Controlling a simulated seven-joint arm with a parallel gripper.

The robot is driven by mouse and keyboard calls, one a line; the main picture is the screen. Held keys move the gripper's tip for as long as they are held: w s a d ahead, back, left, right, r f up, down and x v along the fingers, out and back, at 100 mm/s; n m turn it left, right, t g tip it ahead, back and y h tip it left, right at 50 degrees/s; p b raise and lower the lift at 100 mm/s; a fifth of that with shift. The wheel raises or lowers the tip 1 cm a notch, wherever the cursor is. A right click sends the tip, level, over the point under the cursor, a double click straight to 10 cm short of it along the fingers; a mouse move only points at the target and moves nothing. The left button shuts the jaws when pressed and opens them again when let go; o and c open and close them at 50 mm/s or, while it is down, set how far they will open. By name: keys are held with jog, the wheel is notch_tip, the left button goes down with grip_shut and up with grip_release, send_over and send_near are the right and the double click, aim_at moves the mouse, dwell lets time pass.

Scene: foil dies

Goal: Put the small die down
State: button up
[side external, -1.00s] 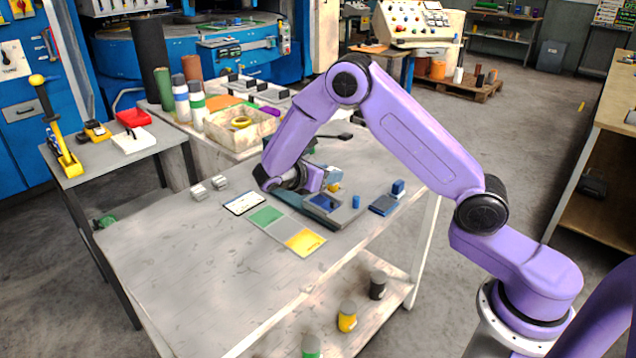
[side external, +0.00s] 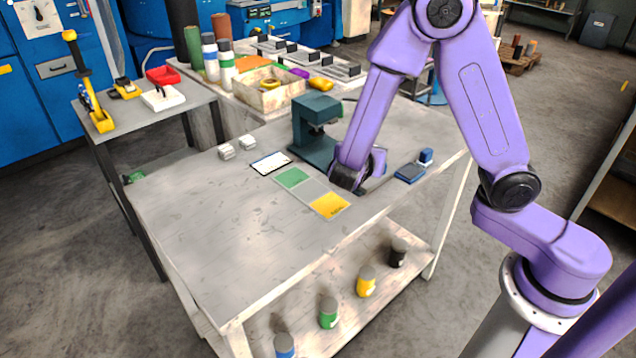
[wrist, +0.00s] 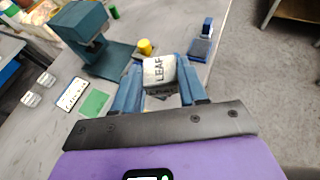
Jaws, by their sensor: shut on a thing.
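The small die (wrist: 160,76), a pale block lettered LEAF, sits between the two blue fingers of my gripper (wrist: 159,84) in the wrist view. My gripper is shut on it. In the side view my gripper (side external: 354,182) is low over the table, right of the colored strip; the arm hides the die there. I cannot tell whether the die touches the table. The strip has a green patch (side external: 292,178), a grey middle and a yellow patch (side external: 329,205). The green patch also shows in the wrist view (wrist: 94,104).
A dark teal press (side external: 309,138) stands just behind my gripper. A blue pad (side external: 410,174) with a blue block (side external: 426,156) lies to the right. A white card (side external: 271,163) and two small white blocks (side external: 237,147) lie left. The table's front left (side external: 220,225) is clear.

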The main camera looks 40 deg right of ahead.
jog(key=a+f+n+t+y, duration=0.1)
jog(key=a+n+t+y, duration=0.1)
jog(key=a+n+t, duration=0.1)
send_over(310, 195)
notch_tip(310, 195, down, 10)
jog(key=shift+s+a+r, duration=0.1)
jog(key=shift+s, duration=0.05)
jog(key=shift+f, duration=1.75)
jog(key=shift+f, duration=0.15)
jog(key=o, duration=1.1)
